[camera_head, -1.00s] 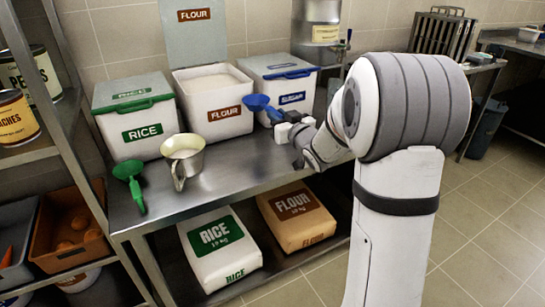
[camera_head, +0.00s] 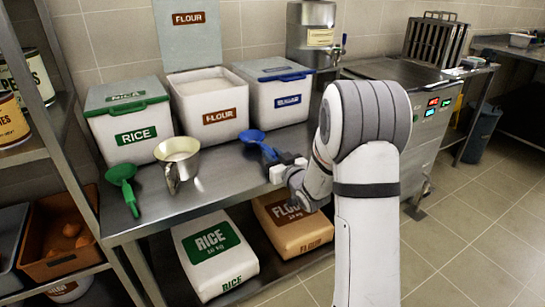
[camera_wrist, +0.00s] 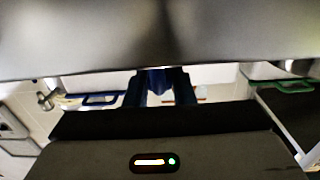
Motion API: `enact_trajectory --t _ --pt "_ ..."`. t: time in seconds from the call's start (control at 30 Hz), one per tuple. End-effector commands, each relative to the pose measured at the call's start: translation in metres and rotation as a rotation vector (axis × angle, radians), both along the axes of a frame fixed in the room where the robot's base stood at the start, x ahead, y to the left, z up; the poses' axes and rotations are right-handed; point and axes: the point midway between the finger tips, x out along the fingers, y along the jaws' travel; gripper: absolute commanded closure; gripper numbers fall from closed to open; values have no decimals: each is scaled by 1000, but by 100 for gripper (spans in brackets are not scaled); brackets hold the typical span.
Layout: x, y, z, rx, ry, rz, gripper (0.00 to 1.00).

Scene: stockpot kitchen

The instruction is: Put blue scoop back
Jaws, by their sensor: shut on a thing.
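The blue scoop (camera_head: 254,137) is low over the steel counter (camera_head: 222,183), in front of the gap between the flour bin and the blue-lidded bin. I cannot tell whether it touches the counter. My gripper (camera_head: 276,158) is shut on the scoop's handle, to the right of its bowl. In the wrist view a blue part of the scoop (camera_wrist: 158,82) shows between the dark fingers; the rest is hidden. The blue-lidded bin (camera_head: 279,100) is shut and stands at the back right. Its label is too small to read surely.
The open flour bin (camera_head: 190,107) and the green-lidded rice bin (camera_head: 132,142) stand along the wall. Rice and flour sacks are on the lower shelf. Counter front is clear between jug and gripper.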

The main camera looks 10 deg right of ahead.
Motion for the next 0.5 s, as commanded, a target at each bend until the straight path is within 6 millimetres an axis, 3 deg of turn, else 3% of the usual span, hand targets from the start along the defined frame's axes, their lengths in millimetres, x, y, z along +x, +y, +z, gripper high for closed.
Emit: enact_trajectory --t 0.17,0.2,0.5 --pt "0 0 -3 0 -1 1 100" --pt "0 0 -3 0 0 1 77" --pt "0 1 -2 0 0 2 56"
